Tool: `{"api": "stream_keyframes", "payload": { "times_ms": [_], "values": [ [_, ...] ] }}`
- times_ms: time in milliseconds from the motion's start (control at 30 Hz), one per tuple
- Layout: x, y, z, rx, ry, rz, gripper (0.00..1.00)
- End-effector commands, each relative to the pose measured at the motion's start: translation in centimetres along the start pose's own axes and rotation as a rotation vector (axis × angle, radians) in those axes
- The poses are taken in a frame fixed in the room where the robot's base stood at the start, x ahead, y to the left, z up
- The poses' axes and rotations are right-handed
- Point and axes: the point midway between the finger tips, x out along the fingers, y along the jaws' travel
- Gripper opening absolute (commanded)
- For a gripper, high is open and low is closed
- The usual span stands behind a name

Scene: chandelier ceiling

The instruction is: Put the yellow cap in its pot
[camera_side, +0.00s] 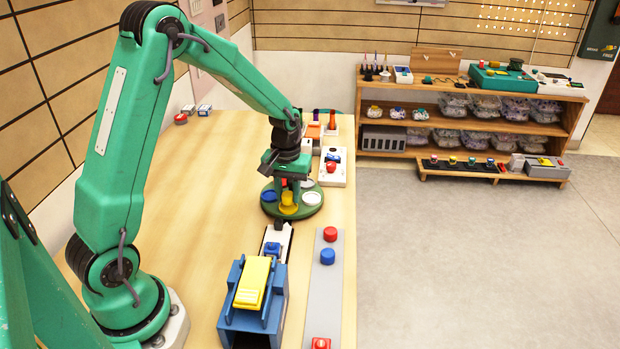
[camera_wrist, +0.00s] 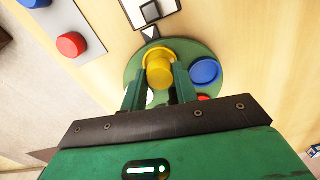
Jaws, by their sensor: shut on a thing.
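My gripper (camera_side: 288,190) points down over a round green tray (camera_side: 312,209). It is shut on the yellow cap (camera_side: 287,199), which also shows between the fingers in the wrist view (camera_wrist: 160,75). The yellow pot (camera_wrist: 157,54) is a shallow round dish on the tray, partly hidden by the cap. The cap is over or at this pot; I cannot tell whether it touches the bottom.
A blue pot (camera_wrist: 205,71) and a partly hidden white one share the tray. A grey strip (camera_side: 327,275) carries red and blue caps. A blue housing with a yellow top (camera_side: 251,284) stands nearer the camera. The table (camera_side: 205,190) is clear to the left.

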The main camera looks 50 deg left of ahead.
Motion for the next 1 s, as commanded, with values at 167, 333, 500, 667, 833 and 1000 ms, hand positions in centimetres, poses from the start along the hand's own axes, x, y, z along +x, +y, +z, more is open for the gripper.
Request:
{"api": "stream_keyframes", "payload": {
  "times_ms": [167,333,500,667,833,1000],
  "values": [
    [0.37,-0.01,0.03,0.000,-0.001,0.000,0.08],
    [0.46,-0.01,0.02,0.000,-0.001,0.000,0.08],
    [0.45,-0.01,0.02,0.000,-0.001,0.000,0.08],
    [0.44,-0.01,0.01,0.000,-0.001,0.000,0.08],
    [0.60,-0.01,0.02,0.000,-0.001,-0.001,0.08],
    [0.89,-0.01,0.03,0.000,-0.002,-0.001,0.08]
  ]
}}
